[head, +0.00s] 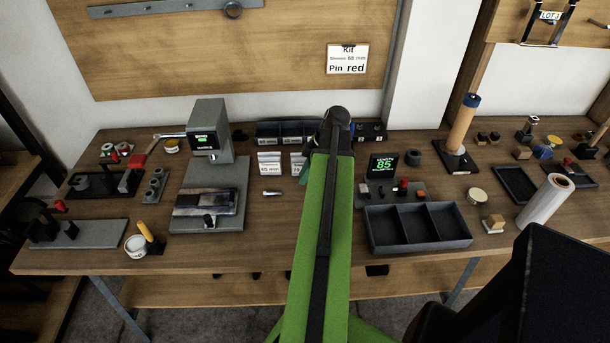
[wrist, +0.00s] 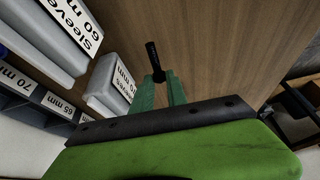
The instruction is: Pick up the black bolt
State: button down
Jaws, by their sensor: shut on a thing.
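The black bolt (wrist: 152,54) shows in the wrist view, with its thin shaft pointing up in the picture. My gripper (wrist: 160,84) is shut on the bolt's wider end, between the tips of its green fingers. The brown wooden table lies behind the bolt. I cannot tell how high the bolt is above it. In the head view my green arm covers most of the gripper, and the bolt is hidden.
Labelled sleeve bins (wrist: 110,88) stand close on the left in the wrist view. In the head view, a grey three-compartment tray (head: 417,242) is right of my arm, and a grey press-like machine (head: 209,130) is left. A small silver pin (head: 272,194) lies between machine and arm.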

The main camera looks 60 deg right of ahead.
jog(key=s+d+r+p, duration=0.6)
jog(key=s+r, duration=0.1)
jog(key=s, duration=0.2)
jog(key=shift+s+r, duration=0.35)
jog(key=shift+s, duration=0.05)
jog(key=shift+d, duration=0.15)
